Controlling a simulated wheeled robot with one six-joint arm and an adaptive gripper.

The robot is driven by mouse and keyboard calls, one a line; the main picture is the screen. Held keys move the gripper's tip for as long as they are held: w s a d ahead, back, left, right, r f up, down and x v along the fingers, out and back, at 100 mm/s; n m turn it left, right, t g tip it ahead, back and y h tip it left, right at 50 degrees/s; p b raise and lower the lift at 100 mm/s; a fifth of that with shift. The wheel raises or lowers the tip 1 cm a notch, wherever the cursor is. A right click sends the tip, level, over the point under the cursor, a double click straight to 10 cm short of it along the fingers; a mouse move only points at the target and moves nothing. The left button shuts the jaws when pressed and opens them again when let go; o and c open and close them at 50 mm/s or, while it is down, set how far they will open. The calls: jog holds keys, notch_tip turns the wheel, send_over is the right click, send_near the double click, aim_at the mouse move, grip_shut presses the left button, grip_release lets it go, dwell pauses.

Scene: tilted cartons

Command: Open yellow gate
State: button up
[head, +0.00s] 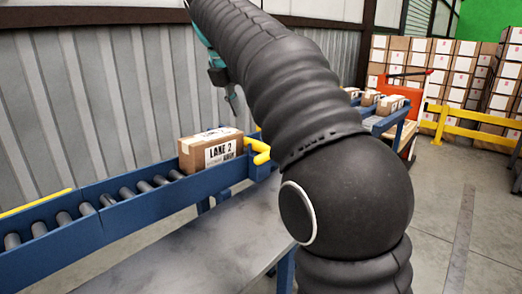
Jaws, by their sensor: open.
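The yellow gate (258,147) is a short, thick yellow bar at the right end of the near roller conveyor. It sits at the right side of a brown carton (195,149) labelled "LANE 2"; I cannot tell whether they touch. Part of the gate's far right side is hidden behind my arm. My gripper (231,97) is small and dark in the picture, above the carton and up-left of the gate, apart from both. It is open and appears empty.
The blue roller conveyor (110,215) runs to the left, with a yellow rail (35,202) on its far side. A grey table (170,255) lies in front. More cartons (390,104) sit on a conveyor behind my arm. A yellow barrier (465,131) and stacked boxes stand at right.

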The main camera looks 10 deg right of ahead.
aim_at(262, 154)
jog(key=b+x, duration=0.2)
jog(key=x, duration=1.1)
jog(key=shift+b, duration=0.35)
grip_shut()
